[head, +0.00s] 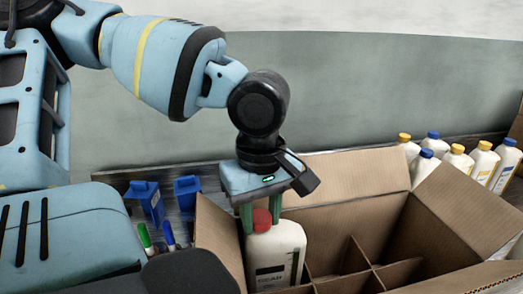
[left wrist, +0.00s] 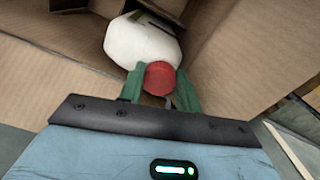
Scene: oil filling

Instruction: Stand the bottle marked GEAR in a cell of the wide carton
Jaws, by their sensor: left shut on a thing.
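The white bottle with a red cap (head: 277,245) is upright in the left end of the wide carton (head: 361,209), its label reading like GEAR. In the left wrist view the bottle (left wrist: 142,40) stands between cardboard walls, with its red cap (left wrist: 160,78) between the green fingers. My left gripper (head: 261,217) points down and is shut on the bottle at the cap. The bottle's base is hidden by the carton's front, so I cannot tell whether it touches the bottom. My right gripper is not in view.
Cardboard dividers (head: 352,256) form cells right of the bottle. Several white bottles with yellow or blue caps (head: 457,159) stand behind the carton at right. Raised flaps surround the opening.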

